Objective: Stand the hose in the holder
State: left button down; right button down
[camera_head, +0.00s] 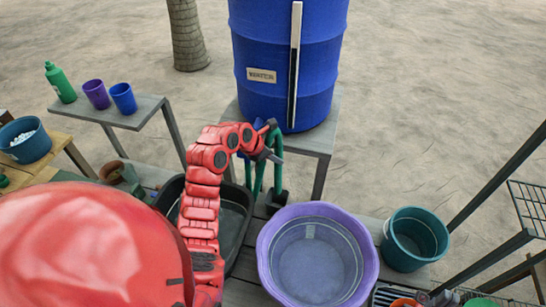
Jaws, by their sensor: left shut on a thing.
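A green hose (278,172) hangs in a bent shape just in front of the blue barrel's stand, its two lengths pointing down. My left gripper (268,143) is shut on the upper part of the hose. The gripper and wrist partly cover the hose's top. A small dark piece (278,197) stands at the hose's lower end on the right; it may be the holder, but I cannot tell whether the hose is inside it or only in front of it. My right gripper is out of view.
A blue barrel (262,40) stands on a grey table (318,137) behind the hose. A black tub (234,205) lies under my left arm, a purple basin (267,240) to the right, and a teal bucket (400,258) beyond it. Cups and a bottle stand on a bench (145,110) at left.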

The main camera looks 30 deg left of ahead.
pick_arm(q)
notch_tip(320, 180, down, 13)
jog(key=b, duration=0.2)
jog(key=shift+a+f+b, duration=0.2)
jog(key=shift+b, duration=0.1)
dwell(0.3)
grip_release()
jog(key=w+p+v, duration=0.1)
jog(key=p+v, duration=0.5)
jog(key=v, duration=0.4)
jog(key=shift+s+r, duration=0.2)
jog(key=shift+r, duration=0.45)
dwell(0.3)
jog(key=shift+d, duration=0.15)
dwell(0.5)
